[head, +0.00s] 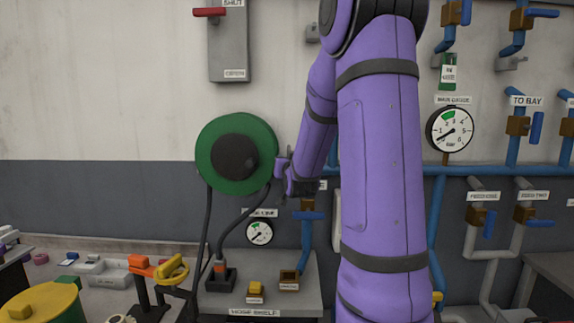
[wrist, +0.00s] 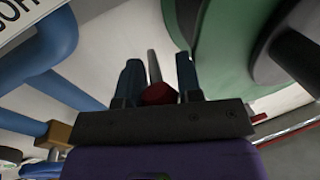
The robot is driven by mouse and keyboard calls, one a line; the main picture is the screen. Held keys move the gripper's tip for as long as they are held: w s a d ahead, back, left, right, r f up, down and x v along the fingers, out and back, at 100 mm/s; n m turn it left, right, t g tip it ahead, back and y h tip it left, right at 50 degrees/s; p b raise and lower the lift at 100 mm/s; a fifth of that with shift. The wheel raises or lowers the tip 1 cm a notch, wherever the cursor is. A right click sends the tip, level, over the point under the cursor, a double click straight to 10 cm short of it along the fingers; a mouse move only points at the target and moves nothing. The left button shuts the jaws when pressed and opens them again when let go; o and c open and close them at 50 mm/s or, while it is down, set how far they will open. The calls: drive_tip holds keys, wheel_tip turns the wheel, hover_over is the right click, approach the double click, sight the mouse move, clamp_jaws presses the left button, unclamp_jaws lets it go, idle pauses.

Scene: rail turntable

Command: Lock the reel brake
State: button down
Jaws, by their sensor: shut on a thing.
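The hose reel (head: 262,145) is a green disc with a dark hub on the wall, left of my arm in the head view. Its green face also shows at the upper right of the wrist view (wrist: 228,35). My gripper (head: 283,178) is at the reel's right edge. In the wrist view my gripper (wrist: 158,62) has its two dark fingers around a red knob (wrist: 158,95) with a grey metal rod (wrist: 153,66) beyond it, which looks like the brake lever. The knob is shut between the fingers. In the head view the lever is hidden by my gripper.
Blue pipes (head: 500,172) with valves and a main gauge (head: 450,129) are right of my arm. A yellow-handled valve (head: 172,269) stands at lower left.

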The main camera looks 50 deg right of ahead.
drive_tip(key=shift+f, duration=0.2)
drive_tip(key=c, duration=1.1)
unclamp_jaws()
